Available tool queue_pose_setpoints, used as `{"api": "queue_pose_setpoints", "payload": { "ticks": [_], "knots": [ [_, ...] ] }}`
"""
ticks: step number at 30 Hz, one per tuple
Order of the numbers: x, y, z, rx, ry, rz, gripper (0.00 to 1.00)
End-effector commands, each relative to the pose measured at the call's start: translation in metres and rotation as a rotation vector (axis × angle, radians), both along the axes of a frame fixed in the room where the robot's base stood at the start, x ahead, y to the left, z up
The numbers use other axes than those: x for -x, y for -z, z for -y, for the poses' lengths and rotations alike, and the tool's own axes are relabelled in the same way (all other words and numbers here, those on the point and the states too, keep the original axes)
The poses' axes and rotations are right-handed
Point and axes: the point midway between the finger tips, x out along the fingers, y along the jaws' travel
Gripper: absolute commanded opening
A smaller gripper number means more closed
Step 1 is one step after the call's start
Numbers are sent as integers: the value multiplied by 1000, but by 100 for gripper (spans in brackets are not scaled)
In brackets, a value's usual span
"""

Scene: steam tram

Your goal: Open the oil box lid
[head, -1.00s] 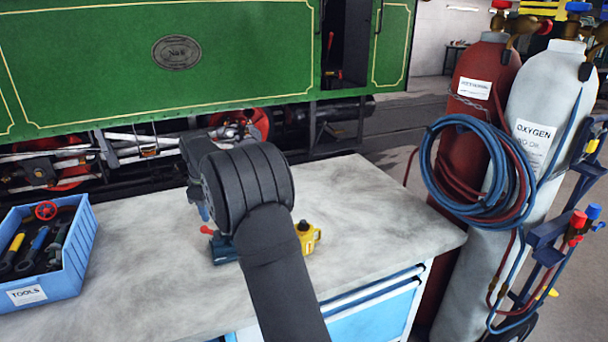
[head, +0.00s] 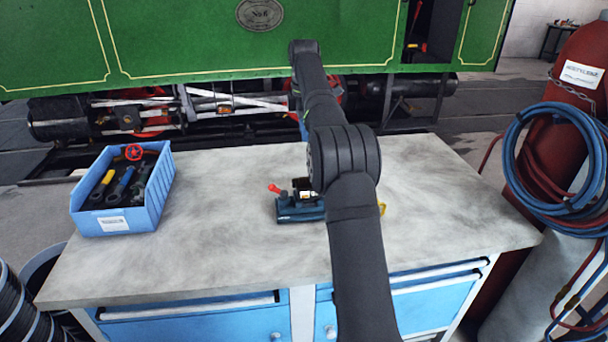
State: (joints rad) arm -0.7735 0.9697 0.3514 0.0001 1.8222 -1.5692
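In the head view no part can be picked out for sure as the oil box or its lid. On the locomotive's dark running gear (head: 130,116) a small brass-coloured piece (head: 224,110) shows above the rods, too small to identify. On the bench is a dark teal device (head: 300,209) with a red-knobbed lever; my arm covers its right side. My arm (head: 343,160) reaches over the bench, its far end (head: 304,47) against the green locomotive side (head: 200,45). My gripper's fingers cannot be made out.
The grey workbench (head: 220,250) has bare surface left and right of my arm. A blue tool crate (head: 115,219) stands at its left. A yellow item (head: 382,208) is mostly hidden behind my arm. A red gas cylinder (head: 580,50) and coiled hoses (head: 520,150) stand right.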

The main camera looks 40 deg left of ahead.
Motion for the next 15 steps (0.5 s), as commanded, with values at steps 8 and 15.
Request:
{"api": "queue_pose_setpoints", "payload": {
  "ticks": [8, 15],
  "knots": [
    [1, 52, 1, 2, 1, -2, 33],
    [1, 104, 1, 2, 2, -1, 33]
  ]
}}
